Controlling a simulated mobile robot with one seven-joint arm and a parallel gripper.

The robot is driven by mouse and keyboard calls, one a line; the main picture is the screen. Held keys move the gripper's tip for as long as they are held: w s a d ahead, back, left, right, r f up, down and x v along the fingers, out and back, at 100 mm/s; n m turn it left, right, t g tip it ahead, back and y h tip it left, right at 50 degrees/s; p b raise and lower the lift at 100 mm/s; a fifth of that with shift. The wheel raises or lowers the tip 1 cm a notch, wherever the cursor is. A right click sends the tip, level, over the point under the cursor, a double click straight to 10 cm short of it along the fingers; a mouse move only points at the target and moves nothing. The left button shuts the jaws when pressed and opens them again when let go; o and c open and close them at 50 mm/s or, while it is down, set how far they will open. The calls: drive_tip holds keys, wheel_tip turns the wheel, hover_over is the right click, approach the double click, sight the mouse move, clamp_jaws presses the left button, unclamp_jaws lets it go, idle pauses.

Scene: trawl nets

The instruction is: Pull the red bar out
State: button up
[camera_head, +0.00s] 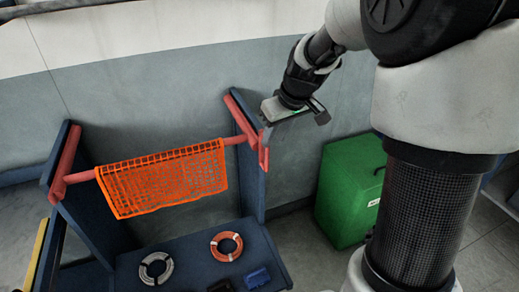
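A red bar (234,141) runs across between the two side panels of a dark blue stand. An orange net (165,180) hangs over its middle. The bar's left end (80,177) rests at a red bracket on the left panel. Its right end reaches the right panel, near another red bracket (240,114).
The stand's shelf (190,262) holds an orange-red ring (226,246), a grey ring (156,268) and a small dark blue object (257,277). A green bin (349,190) stands on the floor right of the stand. A grey wall (180,100) is behind.

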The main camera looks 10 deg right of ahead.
sight(264, 168)
drive_tip(key=x, duration=1.2)
drive_tip(key=shift+w+f, duration=0.1)
drive_tip(key=shift+f, duration=0.15)
drive_tip(key=shift+a, duration=0.15)
clamp_jaws()
